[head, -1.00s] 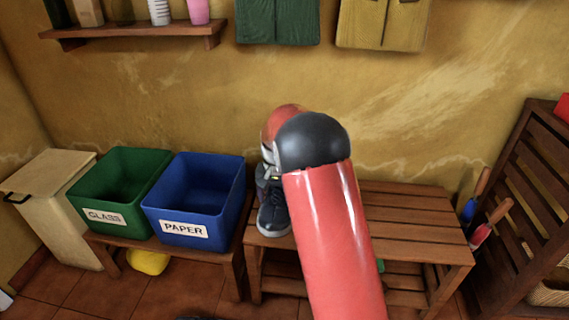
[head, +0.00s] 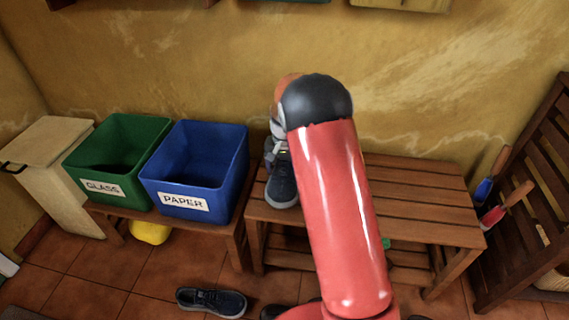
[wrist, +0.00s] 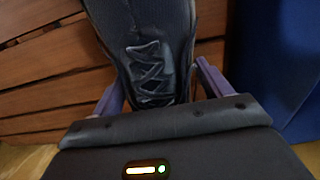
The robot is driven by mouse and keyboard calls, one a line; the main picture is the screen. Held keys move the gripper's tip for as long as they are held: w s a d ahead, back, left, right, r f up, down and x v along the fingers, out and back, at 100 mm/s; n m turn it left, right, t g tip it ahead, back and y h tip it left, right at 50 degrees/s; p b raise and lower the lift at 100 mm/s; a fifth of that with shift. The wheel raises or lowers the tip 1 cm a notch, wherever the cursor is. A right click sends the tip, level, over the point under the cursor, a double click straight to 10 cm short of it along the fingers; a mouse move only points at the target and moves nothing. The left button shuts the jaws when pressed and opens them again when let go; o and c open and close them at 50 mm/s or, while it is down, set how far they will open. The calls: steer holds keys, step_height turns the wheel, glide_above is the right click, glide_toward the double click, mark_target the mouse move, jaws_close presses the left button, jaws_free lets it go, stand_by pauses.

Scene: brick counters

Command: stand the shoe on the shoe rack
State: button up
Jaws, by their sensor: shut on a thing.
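A dark blue lace-up shoe (head: 283,188) is at the left end of the wooden slatted rack (head: 420,192), toe toward the camera. I cannot tell whether its sole touches the top slats. In the wrist view, my gripper (wrist: 160,88) is shut on the shoe (wrist: 150,45), with a finger on each side near the laces. The slats of the rack (wrist: 50,65) show beside and below the shoe. In the head view, my red arm hides most of my gripper and the shoe's right side.
A blue PAPER bin (head: 205,165) and a green GLASS bin (head: 115,155) stand on a low bench left of the rack. Another dark shoe (head: 212,301) lies on the tiled floor. The top slats right of my arm are bare. Brushes (head: 492,190) hang at the right.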

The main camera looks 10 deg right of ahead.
steer(key=shift+f, duration=0.5)
steer(key=shift+f+b, duration=0.5)
steer(key=o, duration=1.1)
steer(key=shift+r, duration=0.1)
step_height(320, 180, up, 8)
steer(key=s+r+n+t, duration=0.2)
steer(key=s+r+t, duration=0.1)
steer(key=s+r, duration=1.3)
steer(key=s+n+t, duration=0.1)
steer(key=s, duration=1.1)
steer(key=s+n+t, duration=0.1)
steer(key=s, duration=0.5)
steer(key=shift+d+f+n+t, duration=0.15)
steer(key=shift+n+t, duration=0.15)
